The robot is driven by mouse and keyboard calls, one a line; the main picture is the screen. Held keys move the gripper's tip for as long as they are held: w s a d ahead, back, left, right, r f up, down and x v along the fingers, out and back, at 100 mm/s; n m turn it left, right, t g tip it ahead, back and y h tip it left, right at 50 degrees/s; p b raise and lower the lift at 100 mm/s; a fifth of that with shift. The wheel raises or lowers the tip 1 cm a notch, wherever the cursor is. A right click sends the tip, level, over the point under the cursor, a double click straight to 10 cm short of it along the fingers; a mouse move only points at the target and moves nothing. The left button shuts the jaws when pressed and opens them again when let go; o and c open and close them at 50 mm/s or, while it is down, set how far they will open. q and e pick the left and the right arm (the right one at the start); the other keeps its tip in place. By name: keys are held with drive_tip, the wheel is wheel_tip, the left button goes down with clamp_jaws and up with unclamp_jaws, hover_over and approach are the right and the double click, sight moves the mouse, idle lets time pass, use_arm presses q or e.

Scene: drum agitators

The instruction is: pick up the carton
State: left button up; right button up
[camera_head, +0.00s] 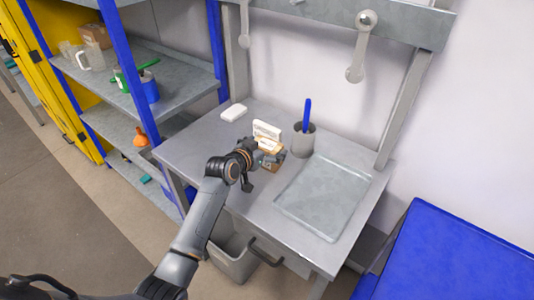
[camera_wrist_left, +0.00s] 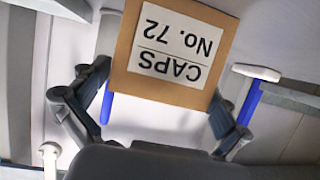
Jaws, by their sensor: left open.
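The carton (camera_wrist_left: 210,83) is a brown box with a white label reading "CAPS No. 72", upside down in the left wrist view. In the head view the carton (camera_head: 269,145) stands on the grey workbench, partly hidden by my left gripper (camera_head: 264,160). My left gripper (camera_wrist_left: 161,85) is open, with a dark finger on each side of the carton's labelled face. I cannot tell whether either finger touches it. My right gripper is not in view.
A grey cup (camera_head: 303,141) with a blue-handled tool stands just right of the carton. A white block (camera_head: 233,112) lies behind left. A shallow metal tray (camera_head: 322,197) fills the bench's right side. Shelving (camera_head: 185,80) with blue posts stands left.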

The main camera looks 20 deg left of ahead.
use_arm(q)
drive_tip(key=c, duration=1.1)
drive_tip(key=shift+r, duration=0.1)
